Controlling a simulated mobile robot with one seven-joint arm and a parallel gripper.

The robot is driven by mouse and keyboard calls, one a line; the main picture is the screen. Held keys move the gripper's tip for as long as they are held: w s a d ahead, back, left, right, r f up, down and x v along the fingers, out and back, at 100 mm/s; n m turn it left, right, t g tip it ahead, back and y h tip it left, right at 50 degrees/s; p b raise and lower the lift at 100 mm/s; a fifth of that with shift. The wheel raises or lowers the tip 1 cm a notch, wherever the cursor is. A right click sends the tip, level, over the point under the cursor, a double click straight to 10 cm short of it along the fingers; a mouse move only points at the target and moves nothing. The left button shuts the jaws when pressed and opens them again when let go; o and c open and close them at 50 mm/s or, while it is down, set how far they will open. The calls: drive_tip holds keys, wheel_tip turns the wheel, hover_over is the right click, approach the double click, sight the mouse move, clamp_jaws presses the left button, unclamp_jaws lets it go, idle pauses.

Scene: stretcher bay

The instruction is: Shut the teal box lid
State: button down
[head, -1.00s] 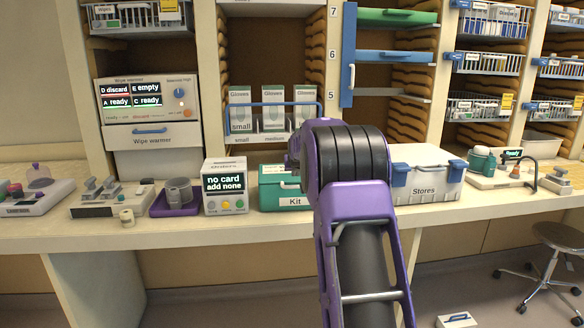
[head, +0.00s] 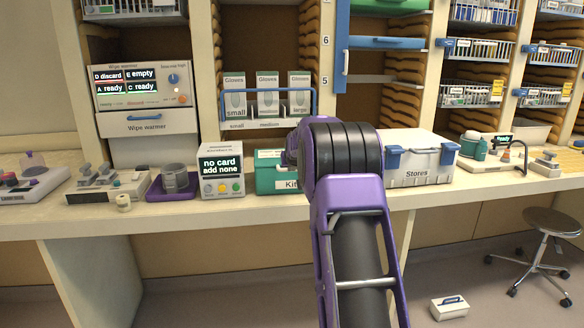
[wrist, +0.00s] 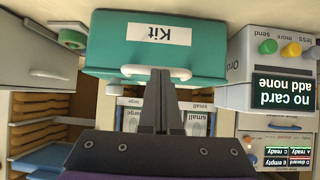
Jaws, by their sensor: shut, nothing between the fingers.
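The teal box (head: 272,180), labelled Kit, stands on the counter, its right part hidden behind my arm. In the wrist view the teal box (wrist: 120,50) appears upside down, front face towards me, with a white handle (wrist: 128,71) along its lid edge. No raised lid stands above it there; the lid looks down, but I cannot tell if it is fully shut. My gripper (wrist: 160,72) is shut and empty, its fingertips overlapping the handle in the picture; contact is unclear. In the head view my arm hides the gripper.
A card device (head: 221,172) stands just left of the box, and a purple tray (head: 172,195) with a grey cup lies beyond it. The Stores box (head: 420,163) is to the right. Glove boxes (head: 268,92) sit on the shelf behind. A stool (head: 552,222) stands at right.

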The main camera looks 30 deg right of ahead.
drive_tip(key=shift+s+a+f, duration=0.1)
drive_tip(key=shift+s+f, duration=0.1)
drive_tip(key=shift+f, duration=0.9)
wheel_tip(320, 180, up, 6)
drive_tip(key=f+p, duration=0.1)
drive_tip(key=p, duration=0.1)
drive_tip(key=s+a+f+b, duration=0.1)
drive_tip(key=s+a+f, duration=0.2)
drive_tip(key=s, duration=0.5)
drive_tip(key=shift+s+f, duration=0.25)
drive_tip(key=shift+f, duration=0.2)
